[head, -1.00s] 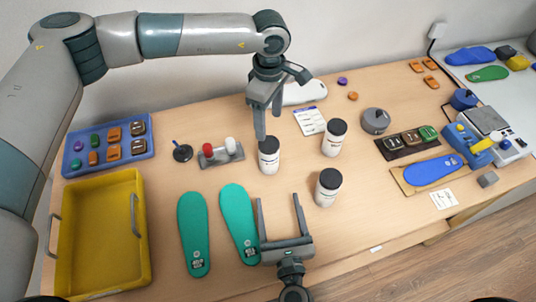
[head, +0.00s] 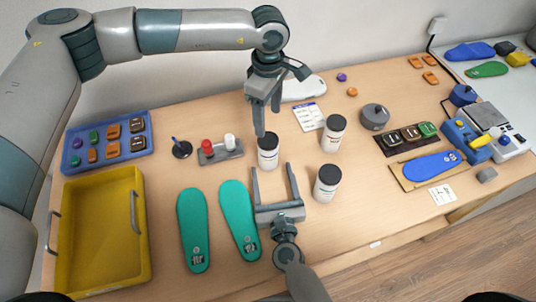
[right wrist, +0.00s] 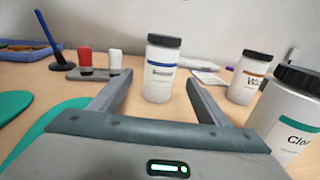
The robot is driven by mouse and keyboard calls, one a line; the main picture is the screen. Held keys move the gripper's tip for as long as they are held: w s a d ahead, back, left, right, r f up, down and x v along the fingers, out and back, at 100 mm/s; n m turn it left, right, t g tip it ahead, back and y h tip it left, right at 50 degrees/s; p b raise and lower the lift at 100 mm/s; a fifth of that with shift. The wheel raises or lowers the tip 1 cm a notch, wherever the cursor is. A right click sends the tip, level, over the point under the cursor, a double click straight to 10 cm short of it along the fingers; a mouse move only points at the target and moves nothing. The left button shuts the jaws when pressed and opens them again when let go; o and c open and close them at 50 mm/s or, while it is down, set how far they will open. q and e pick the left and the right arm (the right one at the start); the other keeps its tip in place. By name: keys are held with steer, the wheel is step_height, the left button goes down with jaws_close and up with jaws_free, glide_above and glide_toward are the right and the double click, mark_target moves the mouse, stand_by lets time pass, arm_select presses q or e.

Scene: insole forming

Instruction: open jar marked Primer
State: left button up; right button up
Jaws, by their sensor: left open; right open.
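Three white jars with black lids stand upright on the table. The jar with a blue band (right wrist: 161,70) is central in the right wrist view; its small label is blurred but looks like Primer. In the head view this jar (head: 268,157) is the leftmost one. My right gripper (head: 271,169) is open and low in front of it, fingers pointing toward it on either side; the jar appears beyond the fingertips, not gripped. My left gripper (head: 266,120) is open above the jar, fingers pointing down, one fingertip overlapping the lid's edge in the picture. Whether it touches cannot be told.
A jar labelled Wa... (right wrist: 249,80) stands behind right, and one labelled Clo... (right wrist: 291,125) is close right of my right gripper. Two green insoles (head: 194,230) lie left.

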mark_target(268, 151)
steer(key=w, duration=0.2)
steer(key=w+a, duration=0.1)
steer(key=w, duration=0.5)
steer(key=shift+w+a, duration=0.2)
steer(key=shift+w, duration=0.05)
jaws_close()
arm_select(q)
steer(key=m, duration=2.2)
steer(key=shift+m, duration=0.3)
steer(key=shift+f, duration=0.1)
